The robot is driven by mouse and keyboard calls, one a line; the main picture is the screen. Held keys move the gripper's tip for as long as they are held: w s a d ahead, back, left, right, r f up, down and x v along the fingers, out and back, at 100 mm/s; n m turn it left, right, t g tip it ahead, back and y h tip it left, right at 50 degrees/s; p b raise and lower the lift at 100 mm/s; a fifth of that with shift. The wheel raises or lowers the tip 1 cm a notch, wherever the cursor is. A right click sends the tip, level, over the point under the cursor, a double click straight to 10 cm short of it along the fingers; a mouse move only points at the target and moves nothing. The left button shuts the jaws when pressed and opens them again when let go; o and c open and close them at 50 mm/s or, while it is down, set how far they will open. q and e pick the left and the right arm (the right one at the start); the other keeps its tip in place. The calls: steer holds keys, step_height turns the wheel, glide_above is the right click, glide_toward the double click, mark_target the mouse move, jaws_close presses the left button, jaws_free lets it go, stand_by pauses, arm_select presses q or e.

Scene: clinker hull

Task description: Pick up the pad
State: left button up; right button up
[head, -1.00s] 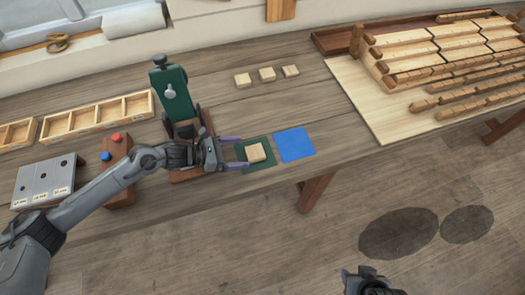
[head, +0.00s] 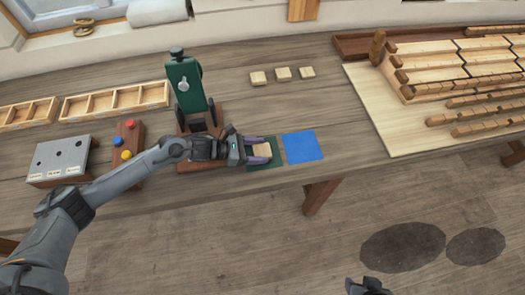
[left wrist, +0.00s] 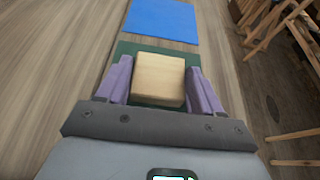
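The pad, a small pale wooden block (head: 262,150), lies on a dark green square (head: 264,163) near the table's front edge. My left gripper (head: 260,150) has its two purple fingers on either side of the pad, with narrow gaps. In the left wrist view the pad (left wrist: 158,78) sits between the fingers, and the green square (left wrist: 150,47) shows around it. The left gripper is open. Part of my right gripper (head: 368,287) shows at the bottom edge of the head view; its fingers cannot be made out clearly.
A blue square (head: 302,146) lies just right of the green one. Several similar blocks (head: 283,74) sit farther back. A green press-like device (head: 187,85) stands behind my left wrist. A brown box with coloured buttons (head: 127,146) is to the left.

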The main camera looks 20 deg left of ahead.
arm_select(q)
steer(key=c, duration=0.5)
steer(key=shift+o, duration=0.2)
steer(key=shift+r, duration=0.15)
